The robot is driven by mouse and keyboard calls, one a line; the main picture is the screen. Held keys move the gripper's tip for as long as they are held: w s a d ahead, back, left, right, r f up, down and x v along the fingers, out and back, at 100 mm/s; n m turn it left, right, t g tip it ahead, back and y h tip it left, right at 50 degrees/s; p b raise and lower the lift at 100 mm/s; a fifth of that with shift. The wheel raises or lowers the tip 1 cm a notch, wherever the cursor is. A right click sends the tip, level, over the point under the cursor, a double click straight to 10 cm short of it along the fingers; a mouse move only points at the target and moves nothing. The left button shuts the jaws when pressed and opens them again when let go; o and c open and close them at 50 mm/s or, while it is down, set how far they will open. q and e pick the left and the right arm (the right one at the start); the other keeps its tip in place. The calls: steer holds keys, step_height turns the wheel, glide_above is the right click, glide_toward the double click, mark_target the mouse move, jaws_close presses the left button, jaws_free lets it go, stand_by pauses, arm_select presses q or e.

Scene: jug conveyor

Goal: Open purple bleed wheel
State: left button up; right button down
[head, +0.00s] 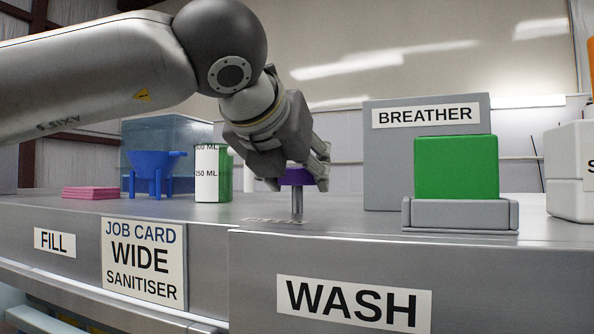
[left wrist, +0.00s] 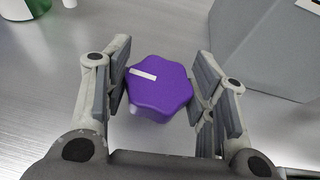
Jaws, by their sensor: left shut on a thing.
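The purple bleed wheel (head: 297,177) sits on a thin grey stem that rises from the metal bench. In the left wrist view the wheel (left wrist: 160,88) is a lobed purple knob with a short white mark towards its upper left. My left gripper (head: 300,178) reaches down over the wheel from the left. In the left wrist view its two fingers (left wrist: 160,92) stand on either side of the wheel, shut on it. The fingers hide part of the wheel in the head view. My right gripper does not show.
A grey BREATHER box (head: 385,160) stands right of the wheel, behind a green block (head: 456,167) on a grey tray (head: 460,215). A green and white measuring cup (head: 212,173), a blue funnel stand (head: 152,172) and pink pads (head: 90,193) stand to the left.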

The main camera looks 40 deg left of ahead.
arm_select(q)
steer(key=shift+n+g+y, duration=0.4)
steer(key=shift+n+y, duration=0.2)
steer(key=shift+f, duration=0.15)
steer(key=o, duration=1)
steer(key=shift+o, duration=0.2)
steer(key=shift+y, duration=0.3)
steer(key=v, duration=1.2)
